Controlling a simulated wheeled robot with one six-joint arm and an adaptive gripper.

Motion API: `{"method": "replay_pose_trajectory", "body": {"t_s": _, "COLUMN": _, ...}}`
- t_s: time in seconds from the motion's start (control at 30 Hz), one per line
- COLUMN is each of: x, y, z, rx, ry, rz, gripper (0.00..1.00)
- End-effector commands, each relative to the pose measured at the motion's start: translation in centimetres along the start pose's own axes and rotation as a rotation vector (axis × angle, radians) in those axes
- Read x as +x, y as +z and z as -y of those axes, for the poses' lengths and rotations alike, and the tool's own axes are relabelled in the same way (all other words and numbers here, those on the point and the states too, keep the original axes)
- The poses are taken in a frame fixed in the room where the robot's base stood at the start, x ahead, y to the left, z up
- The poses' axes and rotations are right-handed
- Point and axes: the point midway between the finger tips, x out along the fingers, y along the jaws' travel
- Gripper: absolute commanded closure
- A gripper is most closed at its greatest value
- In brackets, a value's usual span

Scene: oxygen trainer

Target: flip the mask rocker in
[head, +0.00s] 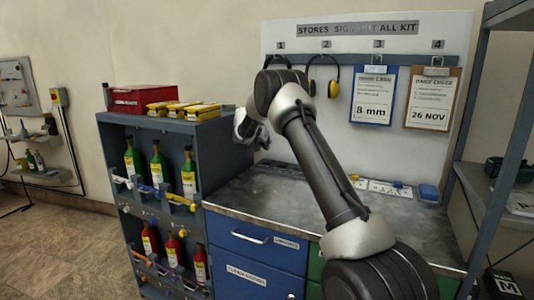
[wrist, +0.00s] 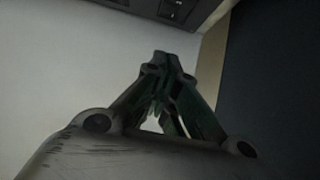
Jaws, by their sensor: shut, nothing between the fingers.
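My gripper (wrist: 160,62) is shut and empty in the wrist view, its fingertips together below a grey panel edge (wrist: 205,22). A dark switch-like part (wrist: 175,9) sits on that panel at the top of the picture, cut off by the frame edge. It is apart from the fingertips in the picture. I cannot tell whether it is the mask rocker or which way it is set. In the head view my arm reaches over the grey counter and my wrist is by the bottle rack's right side. The fingers are not clear there, and I cannot identify the rocker.
A grey rack (head: 215,150) with several bottles stands left of the counter (head: 290,195). A red case (head: 142,98) and yellow boxes lie on top. Ear defenders (head: 333,88) and clipboards (head: 373,95) hang on the board behind. A dark upright post (head: 497,150) stands right.

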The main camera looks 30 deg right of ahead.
Motion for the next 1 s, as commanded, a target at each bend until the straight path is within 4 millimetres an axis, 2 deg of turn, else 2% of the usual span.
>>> {"method": "replay_pose_trajectory", "body": {"t_s": 0.03, "x": -1.4, "y": -0.5, "z": 0.0, "rx": 0.002, "ry": -0.002, "rz": -0.003, "gripper": 1.0}}
{"method": "replay_pose_trajectory", "body": {"t_s": 0.2, "x": -4.7, "y": -1.3, "z": 0.0, "rx": 0.002, "ry": -0.001, "rz": -0.002, "gripper": 1.0}}
{"method": "replay_pose_trajectory", "body": {"t_s": 0.4, "x": -6.9, "y": -1.8, "z": 0.0, "rx": 0.002, "ry": -0.001, "rz": -0.001, "gripper": 1.0}}
{"method": "replay_pose_trajectory", "body": {"t_s": 1.0, "x": -7.3, "y": -1.9, "z": 0.0, "rx": -0.001, "ry": 0.001, "rz": -0.001, "gripper": 1.0}}
